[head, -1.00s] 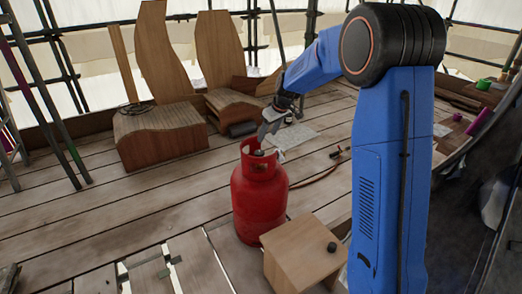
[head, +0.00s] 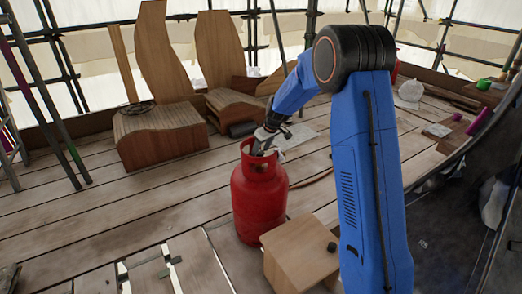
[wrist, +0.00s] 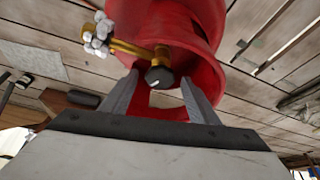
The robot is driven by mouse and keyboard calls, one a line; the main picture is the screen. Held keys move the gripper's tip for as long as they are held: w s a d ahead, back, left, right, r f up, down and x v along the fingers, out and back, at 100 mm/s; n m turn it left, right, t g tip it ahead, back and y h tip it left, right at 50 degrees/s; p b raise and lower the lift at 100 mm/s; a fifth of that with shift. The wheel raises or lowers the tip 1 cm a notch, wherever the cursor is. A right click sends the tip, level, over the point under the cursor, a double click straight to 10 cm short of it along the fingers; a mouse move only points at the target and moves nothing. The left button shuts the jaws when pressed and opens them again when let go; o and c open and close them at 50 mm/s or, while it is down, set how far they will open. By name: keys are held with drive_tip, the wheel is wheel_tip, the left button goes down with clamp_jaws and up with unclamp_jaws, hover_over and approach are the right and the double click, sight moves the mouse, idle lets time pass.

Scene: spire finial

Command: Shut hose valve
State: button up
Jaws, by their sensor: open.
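The red gas cylinder (head: 259,205) stands upright on the plank deck. Its open collar also fills the top of the wrist view (wrist: 190,30). In the wrist view a dark valve knob (wrist: 159,77) sits on a brass fitting (wrist: 130,47) inside the collar. My gripper (wrist: 160,90) is open, with one finger on each side of the knob; I cannot tell whether they touch it. In the head view my gripper (head: 262,147) reaches down into the collar opening, and the knob is hidden there.
A wooden box (head: 300,255) with a small dark knob stands right in front of the cylinder. Wooden seats (head: 160,130) stand at the back left. A reddish hose (head: 315,180) lies on the deck behind the cylinder.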

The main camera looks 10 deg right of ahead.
drive_tip(key=c, duration=1)
drive_tip(key=shift+c, duration=0.2)
drive_tip(key=m, duration=0.2)
drive_tip(key=m+h, duration=0.1)
drive_tip(key=m, duration=0.1)
drive_tip(key=m+h, duration=0.1)
drive_tip(key=shift+s+a+m+t, duration=0.1)
drive_tip(key=shift+a+m+t, duration=0.2)
drive_tip(key=shift+m+t, duration=0.1)
drive_tip(key=shift+a+m+g+h, duration=0.15)
drive_tip(key=shift+m+h, duration=0.4)
drive_tip(key=shift+m, duration=0.85)
drive_tip(key=shift+a+m+g+h, duration=0.15)
drive_tip(key=shift+m+h, duration=0.4)
drive_tip(key=shift+m, duration=1.15)
